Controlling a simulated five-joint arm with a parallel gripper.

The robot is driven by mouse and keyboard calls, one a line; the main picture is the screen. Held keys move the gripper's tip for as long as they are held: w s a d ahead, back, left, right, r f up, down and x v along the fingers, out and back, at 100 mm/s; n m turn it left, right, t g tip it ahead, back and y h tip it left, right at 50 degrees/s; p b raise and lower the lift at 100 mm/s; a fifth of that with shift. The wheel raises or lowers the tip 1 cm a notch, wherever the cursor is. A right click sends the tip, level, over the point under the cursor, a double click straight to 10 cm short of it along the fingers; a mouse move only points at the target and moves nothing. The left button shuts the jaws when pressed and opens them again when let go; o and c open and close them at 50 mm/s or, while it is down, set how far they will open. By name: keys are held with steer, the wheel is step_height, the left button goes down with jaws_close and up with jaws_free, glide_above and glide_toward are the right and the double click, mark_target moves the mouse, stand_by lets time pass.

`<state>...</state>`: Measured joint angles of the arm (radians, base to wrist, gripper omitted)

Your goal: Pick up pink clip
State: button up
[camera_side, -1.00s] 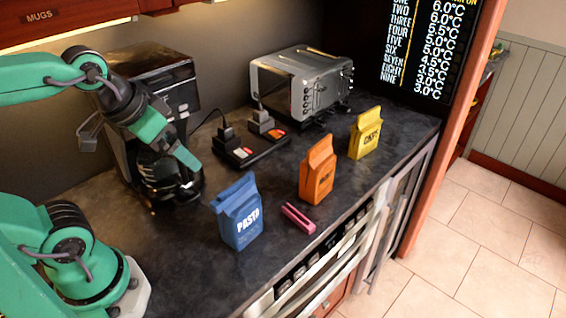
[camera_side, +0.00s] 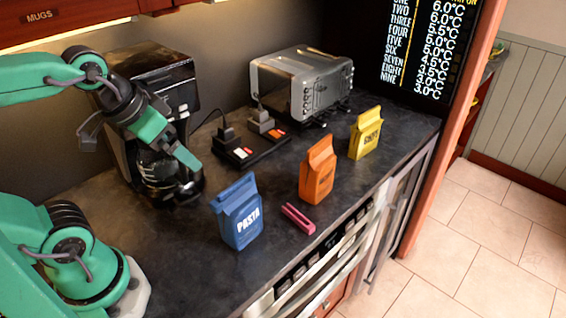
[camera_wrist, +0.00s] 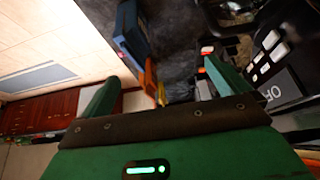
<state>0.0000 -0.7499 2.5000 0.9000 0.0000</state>
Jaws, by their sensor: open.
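The pink clip (camera_side: 298,218) lies on the dark counter between the blue pasta bag and the orange bag, close to the counter's front edge.
A blue pasta bag (camera_side: 238,215) stands left of the clip, and an orange bag (camera_side: 318,172) stands just behind it. A yellow bag (camera_side: 365,135), a toaster (camera_side: 300,80), a power strip (camera_side: 250,148) and a coffee machine (camera_side: 160,120) stand farther back.

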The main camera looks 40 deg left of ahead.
steer(key=shift+w, duration=0.15)
steer(key=m+g, duration=0.1)
steer(key=g, duration=0.5)
glide_above(298, 212)
steer(key=s, duration=0.1)
step_height(298, 212, down, 16)
steer(key=f, duration=0.1)
steer(key=shift+d+f, duration=0.2)
steer(key=shift+f, duration=1.65)
steer(key=shift+d+f, duration=0.2)
steer(key=shift+f, duration=1.6)
steer(key=c, duration=0.6)
